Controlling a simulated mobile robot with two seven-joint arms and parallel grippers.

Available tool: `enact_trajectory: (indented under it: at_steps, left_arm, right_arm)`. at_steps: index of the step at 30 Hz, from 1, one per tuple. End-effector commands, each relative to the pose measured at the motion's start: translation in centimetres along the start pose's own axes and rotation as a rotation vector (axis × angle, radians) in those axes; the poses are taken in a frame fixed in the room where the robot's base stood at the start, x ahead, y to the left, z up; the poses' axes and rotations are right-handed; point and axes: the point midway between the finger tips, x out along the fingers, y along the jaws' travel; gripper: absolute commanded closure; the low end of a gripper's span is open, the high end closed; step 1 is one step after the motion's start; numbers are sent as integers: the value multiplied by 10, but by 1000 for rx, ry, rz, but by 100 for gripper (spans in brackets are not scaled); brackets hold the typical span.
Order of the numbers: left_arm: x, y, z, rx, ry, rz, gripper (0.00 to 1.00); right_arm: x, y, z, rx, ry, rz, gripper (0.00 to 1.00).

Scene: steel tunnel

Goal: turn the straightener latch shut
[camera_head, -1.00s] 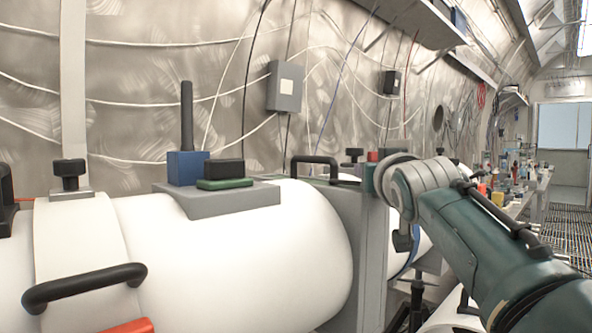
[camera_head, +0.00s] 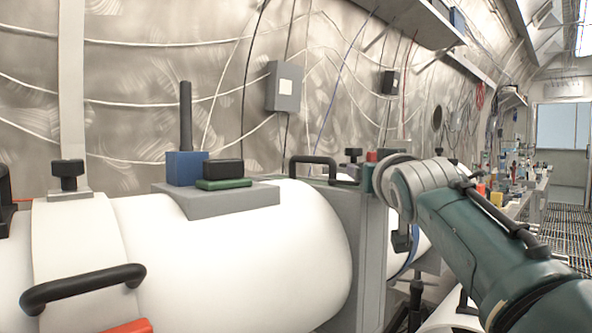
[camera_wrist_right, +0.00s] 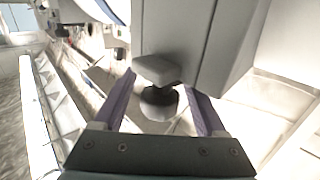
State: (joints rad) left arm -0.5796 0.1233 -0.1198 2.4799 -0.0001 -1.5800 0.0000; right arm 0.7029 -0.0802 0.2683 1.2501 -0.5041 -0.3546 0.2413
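My left gripper is in neither view.
A large white tube (camera_head: 245,260) with a black handle (camera_head: 84,288) fills the left. A blue block (camera_head: 187,168) and a green block (camera_head: 223,184) sit on its grey plate. Another black handle (camera_head: 313,160) stands near the panel. A cluttered bench (camera_head: 508,195) runs along the right.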

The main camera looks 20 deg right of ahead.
Motion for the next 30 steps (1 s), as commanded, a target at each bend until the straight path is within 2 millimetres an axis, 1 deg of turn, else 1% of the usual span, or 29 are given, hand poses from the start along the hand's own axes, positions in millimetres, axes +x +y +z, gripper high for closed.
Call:
enact_trajectory:
  at_steps: [7, 11, 14, 21, 24, 27, 30]
  left_arm:
    - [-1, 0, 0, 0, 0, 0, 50]
    - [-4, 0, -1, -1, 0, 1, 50]
    - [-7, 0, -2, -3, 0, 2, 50]
    - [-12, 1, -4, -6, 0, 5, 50]
    - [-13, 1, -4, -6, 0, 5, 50]
    - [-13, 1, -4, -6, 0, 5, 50]
    - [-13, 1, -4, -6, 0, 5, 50]
  right_arm:
    - [-2, 0, 0, 0, 1, 0, 26]
    - [-11, 0, -1, 1, 1, 0, 26]
    - [-24, 0, -1, 0, 0, 0, 26]
    - [-64, 0, 0, 0, -1, -1, 26]
    - [-79, 0, 0, 2, -1, 0, 26]
    - [-90, 0, 0, 0, -1, -1, 26]
    - [-97, 0, 0, 0, 0, -1, 26]
